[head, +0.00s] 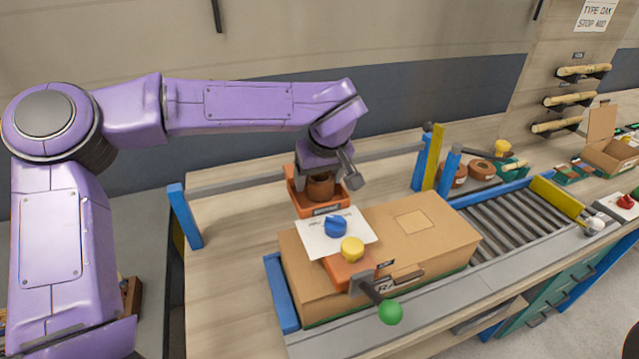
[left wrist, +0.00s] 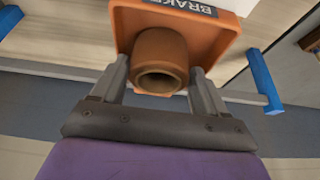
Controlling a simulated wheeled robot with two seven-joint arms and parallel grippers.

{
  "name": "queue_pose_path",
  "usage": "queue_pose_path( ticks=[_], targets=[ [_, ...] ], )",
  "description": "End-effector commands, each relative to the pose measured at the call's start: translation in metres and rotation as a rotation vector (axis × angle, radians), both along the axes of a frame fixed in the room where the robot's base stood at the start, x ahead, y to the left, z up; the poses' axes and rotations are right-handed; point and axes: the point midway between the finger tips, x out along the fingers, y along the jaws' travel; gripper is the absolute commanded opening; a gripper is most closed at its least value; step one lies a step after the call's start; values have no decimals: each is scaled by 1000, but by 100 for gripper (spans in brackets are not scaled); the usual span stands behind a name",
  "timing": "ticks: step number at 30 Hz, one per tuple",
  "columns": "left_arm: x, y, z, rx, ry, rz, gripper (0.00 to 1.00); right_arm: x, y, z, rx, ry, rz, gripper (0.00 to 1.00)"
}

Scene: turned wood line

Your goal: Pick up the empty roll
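The empty roll (head: 320,189) is a brown hollow cylinder standing in an orange tray (head: 334,209) behind the cardboard box. In the left wrist view the roll (left wrist: 160,62) shows its open end towards the camera, and the orange tray (left wrist: 222,42) carries a label beginning "BRAKE". My left gripper (left wrist: 160,68) has one finger on each side of the roll, with a narrow gap visible on both sides. In the head view my left gripper (head: 320,178) is directly above the roll and partly hides it. My right gripper is not in view.
A large cardboard box (head: 435,225) lies in front of the tray. Blue and yellow posts (head: 433,165) and a roller conveyor (head: 510,225) are to the right.

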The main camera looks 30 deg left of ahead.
Motion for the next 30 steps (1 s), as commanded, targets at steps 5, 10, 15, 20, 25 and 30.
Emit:
queue_pose_path(
  ticks=[5, 10, 15, 20, 25, 30],
  targets=[
    [1, 2, -3, -1, -1, 1, 73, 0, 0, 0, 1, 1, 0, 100],
    [0, 2, -3, -1, -1, 1, 41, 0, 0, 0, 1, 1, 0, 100],
    [1, 1, -4, 0, 0, 1, 36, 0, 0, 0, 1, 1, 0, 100],
    [0, 1, -4, 0, 1, 0, 36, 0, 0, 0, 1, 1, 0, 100],
    [1, 2, 5, 1, -4, 2, 36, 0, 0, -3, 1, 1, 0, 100],
    [-2, -4, 34, 2, -6, 0, 36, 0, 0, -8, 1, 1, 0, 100]
  ],
)
